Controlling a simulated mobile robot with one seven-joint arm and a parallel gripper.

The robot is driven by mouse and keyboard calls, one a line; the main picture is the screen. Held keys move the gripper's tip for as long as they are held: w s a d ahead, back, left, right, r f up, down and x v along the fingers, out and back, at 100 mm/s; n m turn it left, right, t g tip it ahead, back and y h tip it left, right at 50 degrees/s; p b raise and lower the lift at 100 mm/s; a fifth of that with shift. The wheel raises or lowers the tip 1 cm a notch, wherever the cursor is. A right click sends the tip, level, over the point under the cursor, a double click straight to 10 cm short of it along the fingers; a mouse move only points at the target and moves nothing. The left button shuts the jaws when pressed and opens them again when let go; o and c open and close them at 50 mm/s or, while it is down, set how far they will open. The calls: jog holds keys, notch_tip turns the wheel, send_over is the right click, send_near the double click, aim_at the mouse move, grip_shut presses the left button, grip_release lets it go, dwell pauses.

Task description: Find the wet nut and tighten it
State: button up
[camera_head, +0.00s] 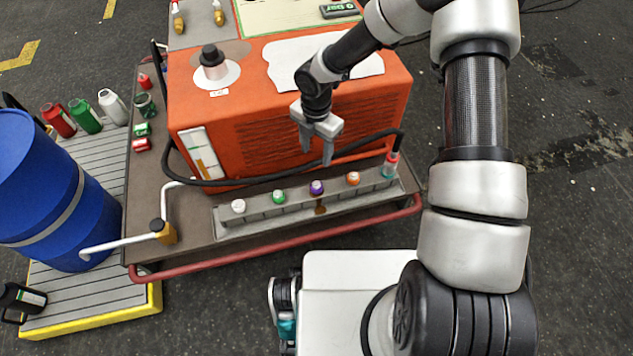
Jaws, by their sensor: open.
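A row of coloured nuts sits along a grey rail (262,228) at the front of the cart: white (238,206), green (279,197), purple (316,187) and orange (353,178). A brown, wet-looking stain (320,208) shows on the rail just below the purple nut. No such stain shows clearly under the others. My gripper (316,156) is open and empty, fingers pointing down. In the picture it is above the purple nut, in front of the orange machine's face. Its exact distance from the nut I cannot tell.
The orange machine (240,130) stands behind the rail. A red bar (270,257) edges the cart. A blue drum (50,195) stands left.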

aim_at(316, 186)
notch_tip(316, 186, down, 16)
jog(key=b, duration=0.4)
jog(key=shift+f, duration=0.15)
jog(key=shift+c, duration=0.4)
jog(key=c, duration=1)
jog(key=shift+m, duration=0.3)
jog(key=m+b, duration=0.1)
jog(key=m, duration=0.3)
jog(key=shift+m+b, duration=0.3)
jog(key=shift+b, duration=0.1)
jog(key=shift+m+b, duration=0.55)
jog(key=shift+m, duration=1.65)
jog(key=o, duration=1.1)
